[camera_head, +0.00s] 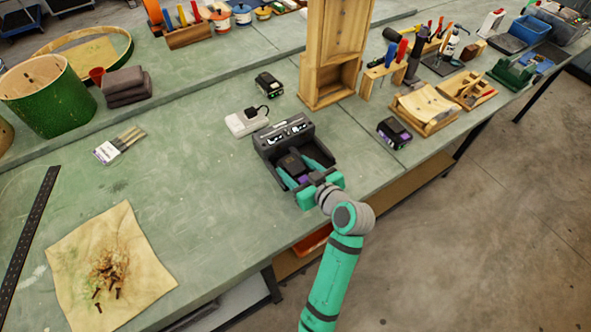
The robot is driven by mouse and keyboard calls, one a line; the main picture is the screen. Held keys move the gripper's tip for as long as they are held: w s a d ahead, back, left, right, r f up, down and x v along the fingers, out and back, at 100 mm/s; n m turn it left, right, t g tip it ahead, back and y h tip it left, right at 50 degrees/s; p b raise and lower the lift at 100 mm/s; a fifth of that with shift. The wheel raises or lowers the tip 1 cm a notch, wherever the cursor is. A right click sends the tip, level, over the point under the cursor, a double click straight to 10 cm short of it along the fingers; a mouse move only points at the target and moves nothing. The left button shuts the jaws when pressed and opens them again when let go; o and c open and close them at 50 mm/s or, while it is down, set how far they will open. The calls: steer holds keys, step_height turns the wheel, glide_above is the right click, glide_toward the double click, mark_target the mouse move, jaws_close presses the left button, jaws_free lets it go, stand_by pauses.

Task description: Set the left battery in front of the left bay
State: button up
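A dark charger (283,131) with lit displays stands near the bench's front edge. A black and purple battery (291,163) sits at its front, between its dark side walls. My gripper (299,172) reaches in from the front right, its teal fingers on either side of this battery. Whether they press on it is too small to tell. A second black and purple battery (393,132) lies on the bench to the right. A black battery with a green edge (268,84) lies behind the charger. My gripper and wrist partly hide the charger's front and bays.
A white box with a black cable (247,121) stands just left of the charger. A wooden cabinet (325,72) rises behind it. A stained cloth with screws (105,268) lies at front left. The bench (210,180) left of the charger is clear.

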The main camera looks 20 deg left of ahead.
steer(key=o, duration=0.4)
steer(key=shift+s+f, duration=0.2)
steer(key=shift+f, duration=0.6)
steer(key=shift+r, duration=0.15)
steer(key=shift+r, duration=0.15)
steer(key=v, duration=1.2)
steer(key=shift+w+r, duration=0.15)
steer(key=shift+r, duration=0.1)
